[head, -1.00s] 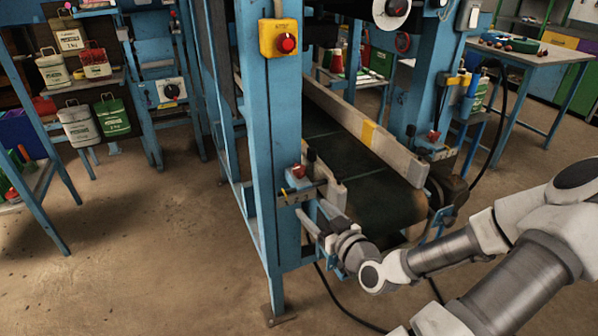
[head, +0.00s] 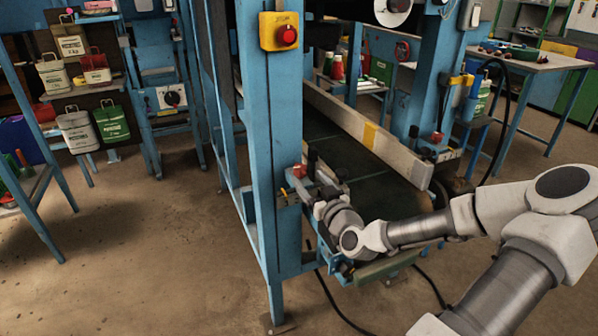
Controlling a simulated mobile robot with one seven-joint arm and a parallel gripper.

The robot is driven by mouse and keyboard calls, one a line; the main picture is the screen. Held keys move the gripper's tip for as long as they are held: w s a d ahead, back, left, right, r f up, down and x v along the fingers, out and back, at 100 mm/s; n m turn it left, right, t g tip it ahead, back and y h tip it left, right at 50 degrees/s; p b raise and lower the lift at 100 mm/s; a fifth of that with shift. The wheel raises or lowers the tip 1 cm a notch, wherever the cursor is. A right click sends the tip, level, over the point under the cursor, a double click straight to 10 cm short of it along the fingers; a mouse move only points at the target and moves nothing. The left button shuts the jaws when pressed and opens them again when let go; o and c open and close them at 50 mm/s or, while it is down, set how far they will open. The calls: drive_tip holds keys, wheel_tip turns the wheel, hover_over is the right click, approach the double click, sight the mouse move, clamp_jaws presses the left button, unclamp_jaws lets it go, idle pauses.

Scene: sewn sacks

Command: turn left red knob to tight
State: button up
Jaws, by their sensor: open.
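The left red knob (head: 298,171) sits on a small bracket on the blue post at the near left side of the conveyor. My gripper (head: 308,186) is beside it, just below and to the right, with its fingers pointing toward the knob and bracket. The jaws are open and nothing shows between them. The fingertips are small and dark here, so I cannot tell whether they touch the knob. A second red knob (head: 437,137) sits on the blue post at the right side of the conveyor.
The dark conveyor belt (head: 375,195) with its grey side rail (head: 375,140) lies behind my gripper. A yellow box with a red button (head: 287,36) is on the post above. A black cable (head: 345,310) lies on the floor.

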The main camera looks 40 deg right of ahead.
sight(303, 172)
drive_tip(key=x, duration=0.7)
drive_tip(key=shift+w+b, duration=0.1)
drive_tip(key=shift+b, duration=0.3)
clamp_jaws()
